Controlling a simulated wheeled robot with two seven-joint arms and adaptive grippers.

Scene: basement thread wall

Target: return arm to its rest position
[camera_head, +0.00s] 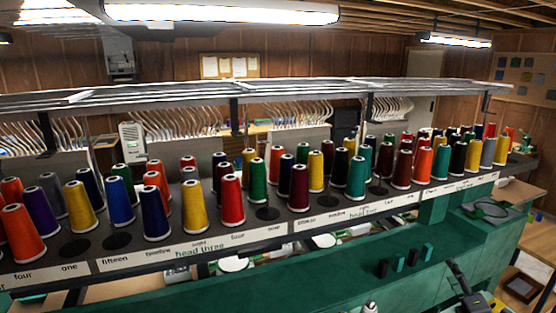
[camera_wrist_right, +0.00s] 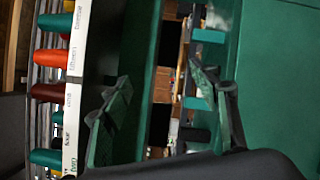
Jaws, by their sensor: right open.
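My right gripper (camera_head: 463,282) shows dark at the lower right of the head view, in front of the green machine body (camera_head: 300,283). In the right wrist view its two fingers (camera_wrist_right: 160,82) stand wide apart, with nothing held between them. Past the fingers are small teal and black blocks on the machine. My left gripper is not in view.
A long rack shelf with a white label strip (camera_head: 330,220) carries several coloured thread cones, such as a red one (camera_head: 231,200). Some dark round seats (camera_head: 117,241) are bare. A metal rail (camera_head: 235,97) runs above. A teal block (camera_head: 400,263) stands below the shelf.

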